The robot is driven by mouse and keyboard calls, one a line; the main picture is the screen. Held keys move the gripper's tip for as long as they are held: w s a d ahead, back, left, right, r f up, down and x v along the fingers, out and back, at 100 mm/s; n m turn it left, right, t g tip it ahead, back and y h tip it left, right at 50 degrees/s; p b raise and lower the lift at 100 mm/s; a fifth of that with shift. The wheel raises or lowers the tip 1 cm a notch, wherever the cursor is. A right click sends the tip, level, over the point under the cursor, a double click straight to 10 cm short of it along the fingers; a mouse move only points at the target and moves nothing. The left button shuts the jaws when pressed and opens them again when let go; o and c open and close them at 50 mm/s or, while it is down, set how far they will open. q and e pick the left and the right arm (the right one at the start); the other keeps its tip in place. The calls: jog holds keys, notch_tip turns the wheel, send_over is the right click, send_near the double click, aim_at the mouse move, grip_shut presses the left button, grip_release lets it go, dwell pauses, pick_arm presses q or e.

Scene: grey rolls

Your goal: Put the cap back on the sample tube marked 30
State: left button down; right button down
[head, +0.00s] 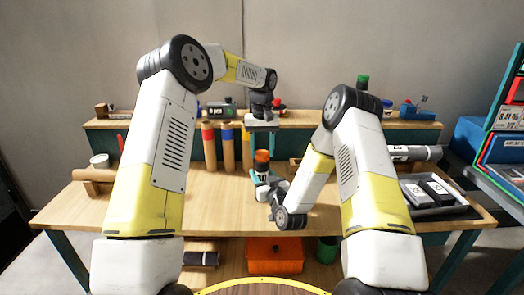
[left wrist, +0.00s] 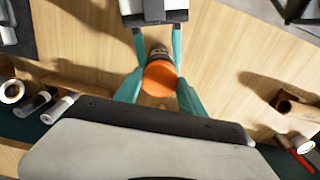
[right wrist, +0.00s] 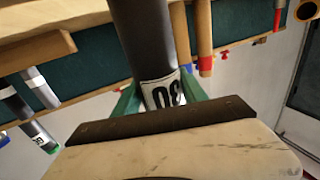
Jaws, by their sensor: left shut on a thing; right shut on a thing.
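The sample tube is dark with a white label; the label reads 30 upside down in the right wrist view (right wrist: 158,50). My right gripper (right wrist: 160,95) is shut on the tube near its label; it also shows in the head view (head: 264,184). The tube stands about upright above the table in the head view. The orange cap (head: 262,155) is at the tube's upper end. My left gripper (head: 262,143) comes down from above and is shut on the cap, which lies between its teal fingers in the left wrist view (left wrist: 160,79). I cannot tell whether the cap is seated.
Tall brown cylinders with coloured tops (head: 209,148) stand behind the grippers. A raised shelf (head: 310,119) with small items runs along the back. The front middle of the table is clear.

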pick_arm(q)
jog(key=m, duration=0.4)
jog(key=shift+m, duration=0.3)
jog(key=m, duration=0.3)
jog(key=c, duration=0.6)
grip_release()
notch_tip(320, 180, up, 12)
